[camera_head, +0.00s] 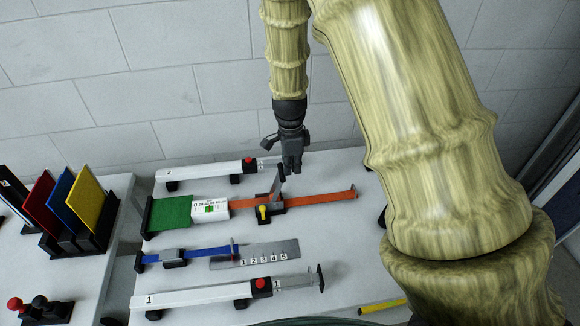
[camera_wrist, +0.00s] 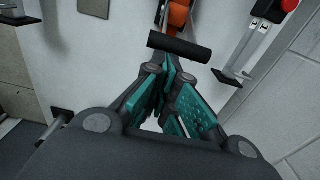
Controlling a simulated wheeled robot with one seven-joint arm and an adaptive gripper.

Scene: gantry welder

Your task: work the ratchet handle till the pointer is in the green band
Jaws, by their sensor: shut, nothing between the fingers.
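The ratchet (camera_head: 270,208) sits on an orange strap (camera_head: 325,199) on the white table, with a yellow knob (camera_head: 262,211) at its front. Its grey handle (camera_head: 277,182) stands up, leaning slightly. In the wrist view, the handle's black crossbar (camera_wrist: 180,47) lies just beyond my fingertips, with part of the strap (camera_wrist: 178,15) behind it. My gripper (camera_head: 292,170) is shut and empty, close to the handle's upper end; contact cannot be told. A white gauge (camera_head: 210,199) with a green patch stands left of the ratchet. Its pointer is too small to read.
Clamp bars lie behind (camera_head: 212,171) and in front (camera_head: 200,299). A blue strap with a numbered grey plate (camera_head: 268,254) lies between. Coloured panels (camera_head: 86,205) stand on the left table. A block wall is behind. My arm hides the table's right side.

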